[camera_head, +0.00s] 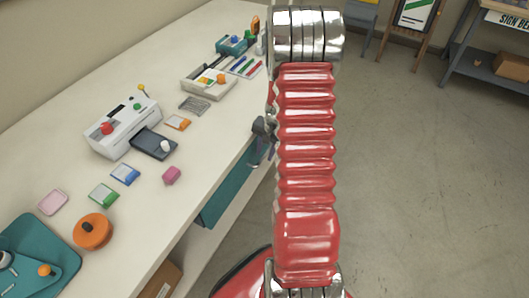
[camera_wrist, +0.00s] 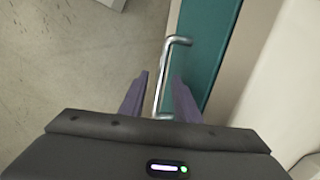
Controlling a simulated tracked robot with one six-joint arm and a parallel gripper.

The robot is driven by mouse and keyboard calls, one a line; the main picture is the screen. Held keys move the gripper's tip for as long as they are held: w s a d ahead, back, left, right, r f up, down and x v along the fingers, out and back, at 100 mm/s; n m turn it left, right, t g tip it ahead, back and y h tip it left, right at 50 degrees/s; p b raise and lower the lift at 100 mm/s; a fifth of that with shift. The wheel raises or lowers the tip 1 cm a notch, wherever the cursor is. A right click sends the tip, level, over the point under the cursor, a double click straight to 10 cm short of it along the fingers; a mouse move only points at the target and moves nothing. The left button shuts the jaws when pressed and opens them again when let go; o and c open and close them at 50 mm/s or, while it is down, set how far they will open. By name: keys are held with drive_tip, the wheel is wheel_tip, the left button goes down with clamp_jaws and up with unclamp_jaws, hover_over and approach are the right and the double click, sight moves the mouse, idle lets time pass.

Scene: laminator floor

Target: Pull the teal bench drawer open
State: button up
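The teal bench drawer (camera_head: 226,196) sits under the front edge of the bench, partly hidden by my arm. Its teal front (camera_wrist: 203,48) also shows in the wrist view, with a silver bar handle (camera_wrist: 168,72) standing off it. My gripper (camera_wrist: 160,80) is open, with one dark finger on each side of the handle. The handle passes between the fingers, and I see a gap on the left side; contact on the right side is unclear. In the head view my gripper (camera_head: 262,140) is mostly hidden behind my red arm, close to the bench edge.
A cardboard box (camera_head: 160,281) is below the bench. The concrete floor (camera_head: 420,180) on the right is clear.

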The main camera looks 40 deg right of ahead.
clamp_jaws()
idle(0.5)
